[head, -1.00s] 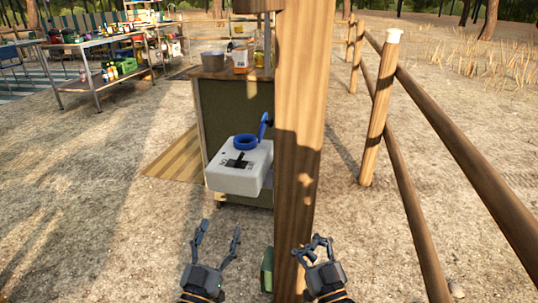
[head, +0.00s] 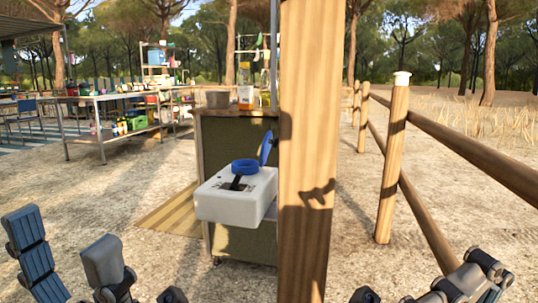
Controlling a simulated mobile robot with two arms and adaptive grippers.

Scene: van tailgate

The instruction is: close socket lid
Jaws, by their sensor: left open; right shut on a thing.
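A white socket box (head: 228,208) hangs on the side of a dark green cabinet. My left gripper (head: 62,235) is open at the lower left, large and close to the camera, empty and well short of the box. My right gripper (head: 464,282) is at the lower right, cut by the bottom edge and away from the lid. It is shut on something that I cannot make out.
A thick wooden post (head: 306,130) stands just right of the box. A log fence (head: 391,170) runs along the right. The cabinet top (head: 215,113) bears a pot and bottles. A metal table (head: 100,138) stands back left. Sandy ground lies free in front.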

